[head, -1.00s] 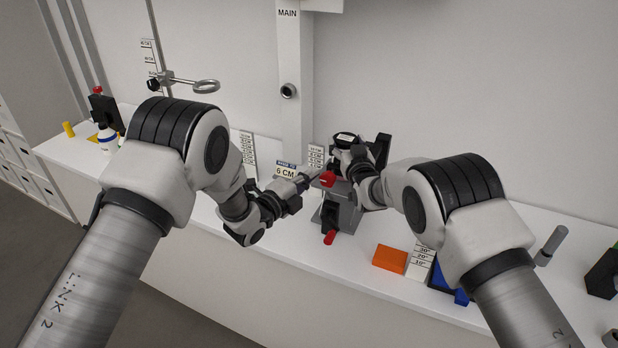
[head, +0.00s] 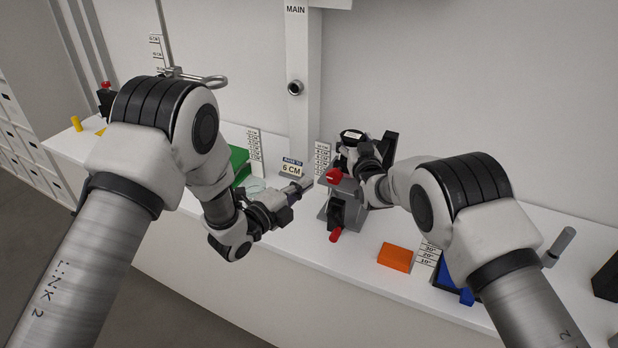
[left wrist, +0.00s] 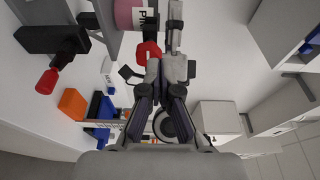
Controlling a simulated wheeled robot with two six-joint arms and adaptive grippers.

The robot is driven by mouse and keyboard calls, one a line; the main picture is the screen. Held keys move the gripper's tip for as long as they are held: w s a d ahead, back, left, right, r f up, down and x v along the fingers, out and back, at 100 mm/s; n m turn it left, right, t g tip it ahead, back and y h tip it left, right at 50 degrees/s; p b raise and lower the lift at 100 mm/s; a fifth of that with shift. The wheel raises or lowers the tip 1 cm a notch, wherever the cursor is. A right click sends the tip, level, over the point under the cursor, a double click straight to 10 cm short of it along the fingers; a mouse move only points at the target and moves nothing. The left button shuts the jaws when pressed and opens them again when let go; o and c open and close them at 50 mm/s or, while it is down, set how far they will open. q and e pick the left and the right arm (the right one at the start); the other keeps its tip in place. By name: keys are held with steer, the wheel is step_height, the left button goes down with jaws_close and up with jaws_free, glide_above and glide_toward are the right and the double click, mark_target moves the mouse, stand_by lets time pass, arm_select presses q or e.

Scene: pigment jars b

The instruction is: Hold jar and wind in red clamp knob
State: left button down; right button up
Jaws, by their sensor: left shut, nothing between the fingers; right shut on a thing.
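The jar (head: 352,135) stands upright at the clamp stand, seen by its dark top with a pale patch. Its pink side and part of a label show in the left wrist view (left wrist: 133,14). My right gripper (head: 350,152) is shut on the jar, its fingers partly hidden by its own wrist. The red clamp knob (head: 333,175) sticks out at the left of the grey clamp stand (head: 343,206). My left gripper (head: 305,184) is shut and empty, a short gap left of the knob. In the left wrist view the knob (left wrist: 147,52) shows beside its fingers.
A red-tipped handle (head: 336,235) juts from the stand's front. An orange block (head: 395,257) lies to the right, by a blue holder (head: 455,280). A 6 CM sign (head: 291,168) and a scale card (head: 322,158) stand behind. A green block (head: 239,163) is behind my left arm.

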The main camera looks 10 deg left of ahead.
mark_target(336, 173)
arm_select(q)
steer(key=shift+s, duration=0.1)
steer(key=w+d+f, duration=0.2)
steer(key=w+f, duration=0.1)
steer(key=w, duration=0.2)
steer(key=shift+w+d+f, duration=0.15)
steer(key=shift+w, duration=0.15)
stand_by(0.3)
steer(key=shift+d, duration=0.1)
stand_by(0.4)
steer(key=shift+r, duration=1.55)
